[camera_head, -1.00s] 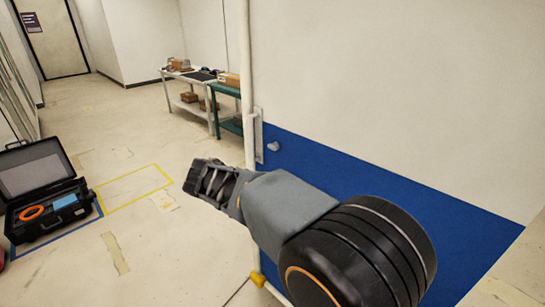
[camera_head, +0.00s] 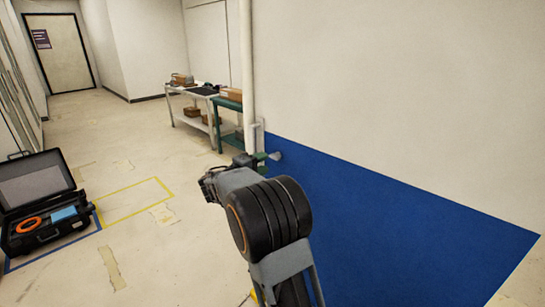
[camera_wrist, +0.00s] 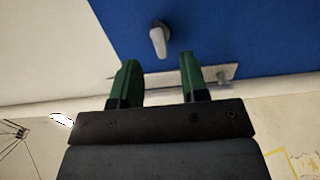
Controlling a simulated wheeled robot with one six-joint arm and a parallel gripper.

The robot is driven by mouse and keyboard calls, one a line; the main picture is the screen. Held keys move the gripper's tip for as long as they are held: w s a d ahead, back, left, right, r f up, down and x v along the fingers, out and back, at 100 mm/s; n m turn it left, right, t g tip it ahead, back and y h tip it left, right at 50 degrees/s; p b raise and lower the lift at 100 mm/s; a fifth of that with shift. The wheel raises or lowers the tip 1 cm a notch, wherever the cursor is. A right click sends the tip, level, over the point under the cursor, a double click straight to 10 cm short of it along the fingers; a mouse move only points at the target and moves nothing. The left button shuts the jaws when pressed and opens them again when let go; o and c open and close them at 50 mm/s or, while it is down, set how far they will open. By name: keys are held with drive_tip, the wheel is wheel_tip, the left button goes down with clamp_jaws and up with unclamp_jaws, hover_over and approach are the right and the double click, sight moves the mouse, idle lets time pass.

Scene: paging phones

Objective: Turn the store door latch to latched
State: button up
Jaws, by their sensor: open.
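A small grey latch lever (camera_head: 274,156) sticks out from the blue lower part of the door (camera_head: 400,215), near its left edge. In the wrist view the lever (camera_wrist: 159,38) hangs from a round pivot, tilted slightly from upright in that picture. My gripper (camera_wrist: 158,68) has two green fingers, spread apart with nothing between them. The lever lies just beyond the fingertips, roughly centred between them, and looks clear of both. In the head view my gripper (camera_head: 255,160) is beside the lever, partly hidden by my own wrist.
A metal plate (camera_wrist: 222,73) with a small knob lies behind the fingers. A white post (camera_head: 247,75) runs along the door's left edge. Tables with boxes (camera_head: 195,92) stand beyond. An open black case (camera_head: 45,225) lies on the floor at left.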

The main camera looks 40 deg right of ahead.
sight(273, 158)
drive_tip(key=shift+w+d+p, duration=0.25)
drive_tip(key=shift+d, duration=1.05)
drive_tip(key=shift+w+d+p, duration=0.2)
drive_tip(key=shift+w+d, duration=0.05)
drive_tip(key=shift+d, duration=1.05)
drive_tip(key=shift+c, duration=0.2)
clamp_jaws()
